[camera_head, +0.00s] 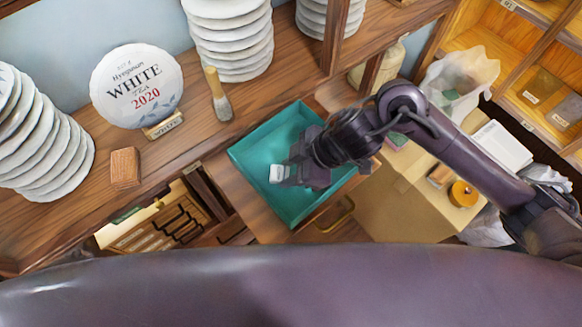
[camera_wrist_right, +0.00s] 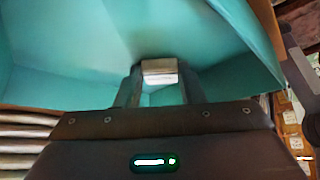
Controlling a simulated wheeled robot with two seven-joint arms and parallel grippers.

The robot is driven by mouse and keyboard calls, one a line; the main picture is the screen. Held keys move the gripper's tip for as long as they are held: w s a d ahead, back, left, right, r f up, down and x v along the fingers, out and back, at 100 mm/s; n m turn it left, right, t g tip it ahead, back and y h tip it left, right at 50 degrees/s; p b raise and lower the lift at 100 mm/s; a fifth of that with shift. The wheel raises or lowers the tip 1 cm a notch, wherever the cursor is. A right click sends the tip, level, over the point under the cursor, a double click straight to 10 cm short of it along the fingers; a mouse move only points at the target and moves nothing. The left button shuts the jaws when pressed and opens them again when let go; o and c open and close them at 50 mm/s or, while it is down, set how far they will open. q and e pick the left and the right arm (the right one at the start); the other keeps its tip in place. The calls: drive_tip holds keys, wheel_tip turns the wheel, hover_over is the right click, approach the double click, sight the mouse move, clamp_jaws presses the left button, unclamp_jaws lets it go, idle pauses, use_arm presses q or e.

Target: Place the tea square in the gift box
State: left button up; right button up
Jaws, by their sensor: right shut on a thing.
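The tea square (camera_head: 277,174) is a small pale, silvery-white block. My right gripper (camera_head: 289,172) is shut on it. In the right wrist view the tea square (camera_wrist_right: 159,72) sits between the two fingertips of my right gripper (camera_wrist_right: 158,88). The gift box appears to be the open teal box (camera_head: 262,153) in the middle of the head view. The gripper and square are over its inside, and teal walls (camera_wrist_right: 220,45) fill the wrist view. Whether the square touches the bottom cannot be told. My arm hides the box's right part. My left gripper is not in view.
Stacked white discs (camera_head: 38,140), a labelled white cake (camera_head: 138,86), a brush (camera_head: 217,95) and a brown block (camera_head: 125,168) are on the wooden shelf (camera_head: 172,155). A cardboard box (camera_head: 400,205) is right of the teal box. A slotted drawer (camera_head: 165,225) is to its left.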

drive_tip(key=shift+f, duration=0.15)
drive_tip(key=o, duration=1.1)
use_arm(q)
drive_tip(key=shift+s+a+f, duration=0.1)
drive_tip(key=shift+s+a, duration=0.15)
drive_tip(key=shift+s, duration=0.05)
use_arm(e)
drive_tip(key=shift+d+r, duration=0.1)
drive_tip(key=shift+r, duration=0.25)
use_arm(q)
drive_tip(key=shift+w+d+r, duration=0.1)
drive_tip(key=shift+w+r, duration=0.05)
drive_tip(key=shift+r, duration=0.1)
use_arm(e)
drive_tip(key=v, duration=1.1)
drive_tip(key=shift+d+r, duration=0.2)
drive_tip(key=shift+r, duration=0.1)
